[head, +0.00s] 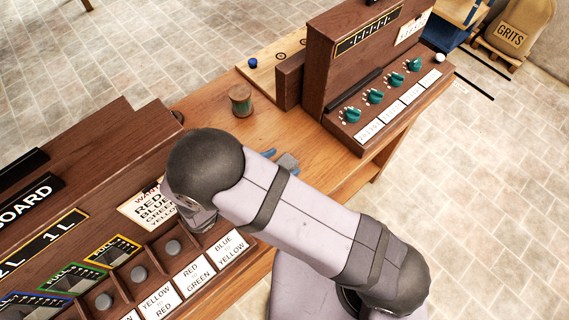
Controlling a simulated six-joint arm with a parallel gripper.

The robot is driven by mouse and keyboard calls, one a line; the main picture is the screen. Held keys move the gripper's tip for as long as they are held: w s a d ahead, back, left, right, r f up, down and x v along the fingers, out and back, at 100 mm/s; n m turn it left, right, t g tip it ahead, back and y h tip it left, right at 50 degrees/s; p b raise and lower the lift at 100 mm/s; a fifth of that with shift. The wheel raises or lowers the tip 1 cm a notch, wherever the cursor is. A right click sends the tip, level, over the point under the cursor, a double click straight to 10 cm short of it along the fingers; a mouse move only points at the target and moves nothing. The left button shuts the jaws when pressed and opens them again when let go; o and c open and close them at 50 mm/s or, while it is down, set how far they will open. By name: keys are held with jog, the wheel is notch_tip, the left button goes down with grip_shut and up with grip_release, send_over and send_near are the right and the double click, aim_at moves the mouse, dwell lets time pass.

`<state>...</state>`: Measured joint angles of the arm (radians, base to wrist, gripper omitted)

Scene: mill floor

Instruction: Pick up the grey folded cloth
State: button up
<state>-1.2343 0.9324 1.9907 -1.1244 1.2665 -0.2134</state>
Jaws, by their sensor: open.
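A small grey piece (288,161) shows on the wooden bench just past the far edge of my arm. It may be the grey folded cloth, but it is partly hidden and too small to be sure. A small blue-grey patch (268,153) lies at its left. My arm crosses the middle of the view, its rounded joint over the bench. My gripper and its fingertips cannot be made out behind the arm, so its distance from the cloth is hidden.
A spool (241,99) stands on the bench (205,105). A brown panel with green knobs (374,96) stands at the right back, and a sloped board with labels and round buttons (139,272) at the left front. A blue knob (253,62) sits on a pale board. Bare bench lies around the spool.

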aim_at(283, 164)
jog(key=shift+w+d+f+p, duration=0.45)
jog(key=shift+w+d+f, duration=0.55)
jog(key=shift+f, duration=0.2)
jog(key=shift+a, duration=0.1)
jog(key=shift+c, duration=0.6)
jog(key=c, duration=1)
jog(key=shift+r, duration=0.1)
notch_tip(283, 164, up, 18)
jog(key=b, duration=0.2)
jog(key=shift+b, duration=0.3)
